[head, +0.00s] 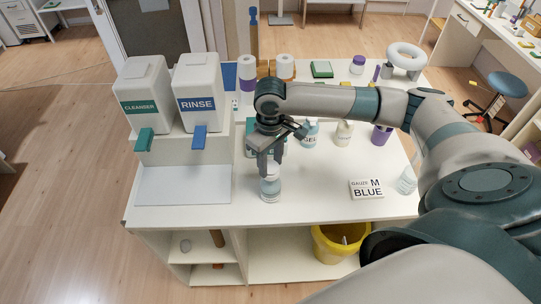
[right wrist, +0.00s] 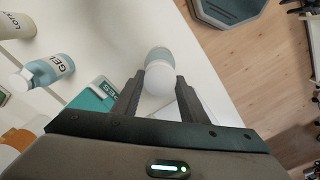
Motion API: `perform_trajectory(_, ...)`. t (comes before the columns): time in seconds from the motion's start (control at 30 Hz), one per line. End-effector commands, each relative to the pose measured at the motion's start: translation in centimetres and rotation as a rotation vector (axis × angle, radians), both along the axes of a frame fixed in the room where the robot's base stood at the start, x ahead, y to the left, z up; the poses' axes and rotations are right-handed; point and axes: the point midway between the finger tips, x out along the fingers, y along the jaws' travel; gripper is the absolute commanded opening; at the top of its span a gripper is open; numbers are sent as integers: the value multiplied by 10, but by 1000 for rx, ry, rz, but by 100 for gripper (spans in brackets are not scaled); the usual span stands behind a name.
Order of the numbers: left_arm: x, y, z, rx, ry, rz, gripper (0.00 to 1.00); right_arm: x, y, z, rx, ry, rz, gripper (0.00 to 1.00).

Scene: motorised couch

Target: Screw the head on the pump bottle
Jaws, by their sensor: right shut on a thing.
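The pump bottle (head: 270,189) is a small pale bottle standing upright near the front edge of the white table. My right gripper (head: 269,172) points straight down over it, with its fingers at the top of the bottle. In the right wrist view, the right gripper (right wrist: 159,84) has its fingers on both sides of a round white piece, which looks like the pump head (right wrist: 158,78). The bottle's pale blue-grey body (right wrist: 158,54) shows just beyond it. The fingers hide the joint, so I cannot tell whether head and bottle are threaded together. My left gripper is out of view.
CLEANSER (head: 149,93) and RINSE (head: 198,90) dispensers stand on a raised block at left. A GEL bottle (head: 310,134), a lotion bottle (head: 344,133) and a purple-capped bottle (head: 381,135) stand behind to the right. A GAUZE box (head: 367,189) lies right. A yellow bin (head: 332,246) is below.

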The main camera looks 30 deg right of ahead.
Motion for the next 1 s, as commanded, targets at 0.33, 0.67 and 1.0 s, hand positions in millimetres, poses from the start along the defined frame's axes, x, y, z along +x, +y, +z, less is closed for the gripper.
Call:
perform_trajectory(0.33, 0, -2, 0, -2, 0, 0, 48, 0, 0, -10, -1, 0, 0, 19)
perform_trajectory(0.67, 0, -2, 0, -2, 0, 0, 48, 0, 0, -9, -1, 0, 0, 19)
perform_trajectory(1.0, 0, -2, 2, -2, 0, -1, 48, 0, 0, -9, -1, 0, 0, 19)
